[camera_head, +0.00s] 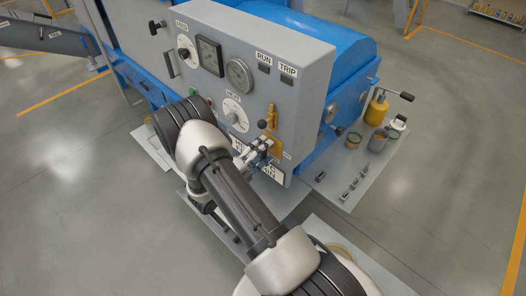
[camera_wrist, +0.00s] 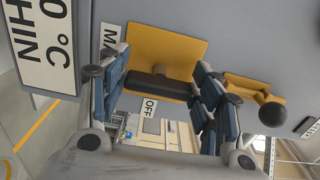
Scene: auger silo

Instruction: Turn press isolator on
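The isolator is a yellow plate (camera_wrist: 190,48) with a dark bar handle (camera_wrist: 160,86) across it, on the grey panel. In the wrist view the bar lies crosswise, with an "OFF" label (camera_wrist: 150,104) just below it. The yellow plate also shows in the head view (camera_head: 276,146), partly behind my gripper (camera_head: 258,151). In the wrist view my gripper (camera_wrist: 164,92) is open, with its blue-padded fingers on either side of the bar. I cannot tell whether a finger touches it. A label starting with "M" (camera_wrist: 109,36) is partly hidden by the left finger.
A yellow lever with a dark ball knob (camera_wrist: 272,114) sticks out beside the isolator. A large sign (camera_wrist: 48,40) is at the left. The panel (camera_head: 240,25) carries gauges and dials. Yellow and metal cans (camera_head: 376,108) stand on a plate at the right. Open floor lies beyond.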

